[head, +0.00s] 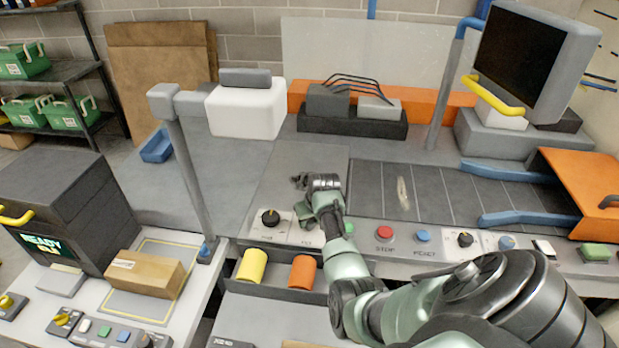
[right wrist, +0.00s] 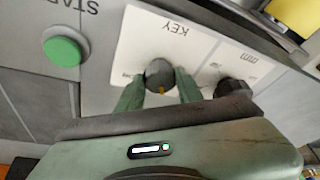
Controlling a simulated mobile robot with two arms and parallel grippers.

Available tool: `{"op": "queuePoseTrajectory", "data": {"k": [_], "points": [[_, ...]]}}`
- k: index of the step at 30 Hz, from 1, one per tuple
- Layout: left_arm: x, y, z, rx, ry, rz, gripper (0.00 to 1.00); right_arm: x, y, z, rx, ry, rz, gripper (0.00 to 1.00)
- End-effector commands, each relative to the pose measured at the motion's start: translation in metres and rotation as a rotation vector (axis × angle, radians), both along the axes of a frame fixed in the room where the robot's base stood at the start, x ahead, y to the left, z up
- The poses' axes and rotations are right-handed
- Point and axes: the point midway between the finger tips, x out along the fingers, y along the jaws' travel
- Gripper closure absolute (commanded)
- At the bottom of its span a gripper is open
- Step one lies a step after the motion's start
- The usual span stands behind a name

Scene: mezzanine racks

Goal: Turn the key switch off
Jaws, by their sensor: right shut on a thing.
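The key switch (right wrist: 158,72) is a dark round knob with a yellow mark, on a white plate labelled KEY. It shows in the right wrist view, where the plate appears upside down. The yellow mark faces the palm of my right gripper (right wrist: 159,88). The gripper's two green fingers are shut on the knob, one on each side. In the head view my right gripper (head: 308,212) reaches down to the panel and covers the key switch. My left gripper is not in view.
A dark rotary knob (head: 270,217) sits just left of the key switch. A green START button (right wrist: 63,51), a red STOP button (head: 384,232) and a blue RESET button (head: 422,236) lie to the right in the head view. A tray (head: 243,292) holds yellow and orange cylinders below.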

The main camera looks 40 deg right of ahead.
Motion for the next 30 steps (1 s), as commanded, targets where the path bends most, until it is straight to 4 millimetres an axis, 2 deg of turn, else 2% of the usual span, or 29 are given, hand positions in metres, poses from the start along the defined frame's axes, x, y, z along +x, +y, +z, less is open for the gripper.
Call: {"op": "queuePoseTrajectory", "data": {"k": [3,12,30], "points": [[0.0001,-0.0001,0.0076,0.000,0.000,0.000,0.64,-0.0005,-0.0024,0.0025,-0.003,0.000,0.083,1.00],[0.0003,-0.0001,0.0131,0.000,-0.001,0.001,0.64,-0.0003,-0.0023,0.0009,-0.002,0.001,0.221,1.00],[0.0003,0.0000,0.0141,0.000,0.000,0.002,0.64,0.0002,-0.0023,0.0005,-0.002,-0.002,0.263,1.00]]}}
